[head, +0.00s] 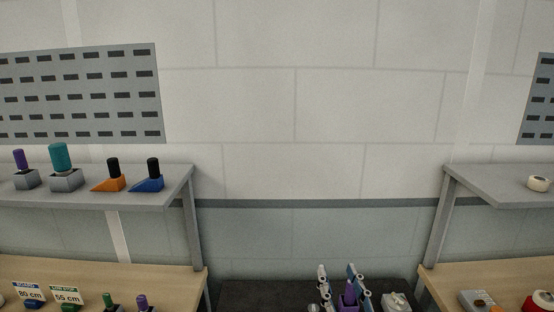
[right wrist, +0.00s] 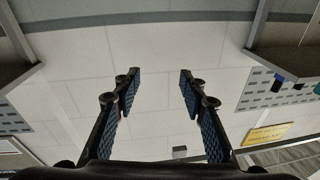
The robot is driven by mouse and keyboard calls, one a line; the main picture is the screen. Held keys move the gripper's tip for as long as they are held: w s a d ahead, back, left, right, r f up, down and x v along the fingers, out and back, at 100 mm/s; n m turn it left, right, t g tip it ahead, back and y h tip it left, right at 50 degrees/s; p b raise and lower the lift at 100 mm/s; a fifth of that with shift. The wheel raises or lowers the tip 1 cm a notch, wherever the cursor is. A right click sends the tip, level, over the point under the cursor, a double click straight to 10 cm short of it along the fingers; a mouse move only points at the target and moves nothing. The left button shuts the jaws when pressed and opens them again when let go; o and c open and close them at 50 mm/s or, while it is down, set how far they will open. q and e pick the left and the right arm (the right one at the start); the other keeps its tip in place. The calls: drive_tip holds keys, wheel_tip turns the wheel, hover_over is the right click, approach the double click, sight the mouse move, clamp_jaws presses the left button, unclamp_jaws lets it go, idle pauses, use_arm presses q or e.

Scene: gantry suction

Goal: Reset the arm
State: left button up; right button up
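My right gripper (head: 337,270) shows at the bottom of the head view, low and right of the middle. Its two fingers point up and stand apart. In the right wrist view the same gripper (right wrist: 159,78) is open, with its blue-padded fingers apart and only wall between them. A purple object (head: 348,297) shows low by the fingers in the head view, and its lower part is cut off. My left gripper is not in view.
A grey shelf (head: 100,195) at left carries several coloured-handled items above a wooden bench (head: 165,280). Another shelf (head: 490,190) at right holds a white roll (head: 538,183). A dark surface (head: 260,292) lies between. Open wall (head: 310,110) is clear above.

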drive_tip(key=s+d+f+m+g+h, duration=0.1)
drive_tip(key=s+d+f+g+h, duration=0.15)
drive_tip(key=f, duration=0.35)
drive_tip(key=s+d+f+m+g+h, duration=0.1)
drive_tip(key=s+d+f+g, duration=0.15)
drive_tip(key=d+f, duration=0.2)
drive_tip(key=s+f+n+g+y, duration=0.15)
drive_tip(key=s+f+g, duration=0.35)
drive_tip(key=s+f, duration=0.5)
drive_tip(key=s+f+n+g, duration=0.2)
drive_tip(key=s+f+g, duration=0.45)
drive_tip(key=s, duration=0.85)
wheel_tip(320, 180, down, 30)
drive_tip(key=s+b, duration=0.2)
drive_tip(key=b, duration=0.1)
drive_tip(key=s+d+f+g+b, duration=0.1)
drive_tip(key=s+f, duration=0.7)
drive_tip(key=f, duration=0.1)
drive_tip(key=s+d+f+b, duration=0.1)
drive_tip(key=s+d+f, duration=0.1)
drive_tip(key=s+f, duration=0.6)
drive_tip(key=shift+s+d+f+g, duration=0.25)
drive_tip(key=shift+s+f+g, duration=0.1)
drive_tip(key=shift+f, duration=0.15)
